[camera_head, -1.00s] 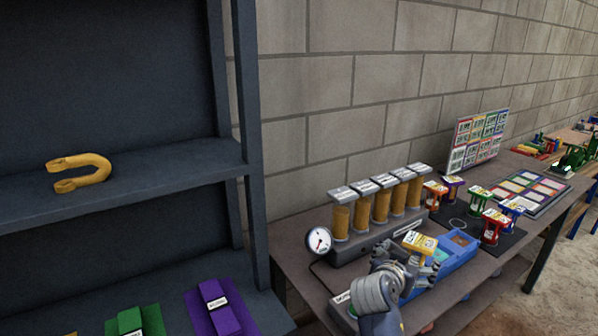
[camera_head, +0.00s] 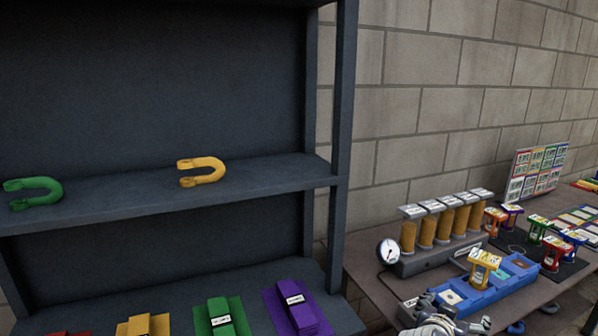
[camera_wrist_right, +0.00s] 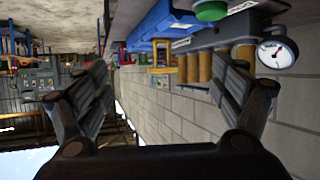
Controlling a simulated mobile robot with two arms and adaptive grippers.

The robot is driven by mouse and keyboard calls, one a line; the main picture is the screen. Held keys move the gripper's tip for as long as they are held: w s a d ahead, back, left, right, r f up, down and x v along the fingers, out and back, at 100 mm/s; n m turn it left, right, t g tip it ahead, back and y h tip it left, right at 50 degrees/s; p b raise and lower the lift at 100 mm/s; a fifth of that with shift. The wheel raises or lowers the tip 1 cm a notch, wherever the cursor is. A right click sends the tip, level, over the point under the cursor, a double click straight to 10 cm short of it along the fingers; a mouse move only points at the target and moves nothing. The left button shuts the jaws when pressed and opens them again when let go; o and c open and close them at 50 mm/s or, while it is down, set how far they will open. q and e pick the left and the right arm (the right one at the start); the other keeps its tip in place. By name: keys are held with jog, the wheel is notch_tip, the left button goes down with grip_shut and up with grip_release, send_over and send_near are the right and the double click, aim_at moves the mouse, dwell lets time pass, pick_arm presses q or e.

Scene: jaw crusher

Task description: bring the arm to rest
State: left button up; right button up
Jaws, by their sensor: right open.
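My right gripper (camera_head: 455,318) shows at the bottom edge of the head view, low in front of the workbench, with part of its arm cut off by the frame. In the right wrist view its two fingers (camera_wrist_right: 162,92) are spread wide apart with nothing between them. The yellow-topped stand (camera_head: 484,262) is upright at the blue tray (camera_head: 470,298), apart from the gripper. The stand also shows beyond the fingers in the wrist view (camera_wrist_right: 162,55). My left gripper is in neither view.
The workbench (camera_head: 375,285) carries a dial gauge (camera_head: 388,251), several yellow cylinders (camera_head: 442,224) and small coloured stands (camera_head: 555,252). A dark shelf (camera_head: 255,190) at left holds green (camera_head: 45,190) and yellow (camera_head: 205,173) U-shaped pieces. Coloured blocks (camera_head: 220,318) lie below.

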jog(key=s+a+f+n+g+y, duration=0.1)
jog(key=s+a+f+n+y, duration=0.1)
jog(key=s+f, duration=0.5)
jog(key=s+a+f+n+g+y, duration=0.1)
jog(key=s+a+f+n+y, duration=0.15)
jog(key=s+f, duration=0.4)
jog(key=s+a+f+n+g+y, duration=0.2)
jog(key=s+a+n, duration=0.15)
jog(key=s, duration=0.55)
jog(key=s+a+f+n+g+y, duration=0.25)
jog(key=s+a, duration=0.25)
jog(key=s, duration=0.5)
notch_tip(320, 180, down, 26)
jog(key=s, duration=0.2)
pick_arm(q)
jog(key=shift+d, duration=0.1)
pick_arm(e)
jog(key=s+d+f+g, duration=0.2)
jog(key=s+d+f, duration=0.1)
jog(key=s+f, duration=1.3)
jog(key=shift+s, duration=0.2)
jog(key=shift+n, duration=0.25)
